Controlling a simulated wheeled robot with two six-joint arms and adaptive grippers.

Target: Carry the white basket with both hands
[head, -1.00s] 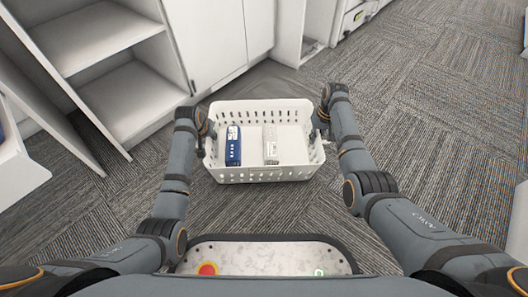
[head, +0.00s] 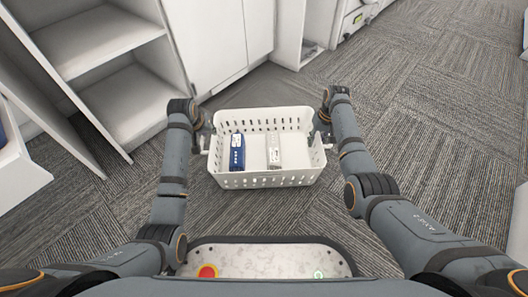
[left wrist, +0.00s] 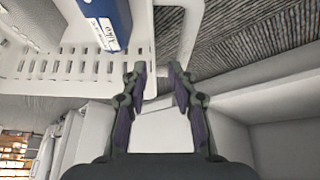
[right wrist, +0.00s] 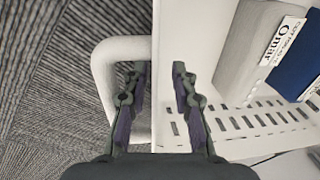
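The white basket (head: 268,181) sits on the carpet in front of me in the head view, with a loop handle at each end. It holds a blue box (head: 237,152) and a light grey box (head: 274,151). My left gripper (left wrist: 157,70) is open at the basket's left end, with the left handle (left wrist: 188,30) at its fingertips. My right gripper (right wrist: 158,68) is open at the right end. The right handle (right wrist: 105,72) shows beside and behind its left finger, and the basket's wall lies between its fingers. I cannot tell whether either gripper touches the basket.
A white open shelf unit (head: 100,45) stands at the left, close to my left arm. White cabinets (head: 222,45) stand behind the basket. Another white piece of furniture (head: 20,165) is at the far left. Carpet (head: 430,130) is open on the right.

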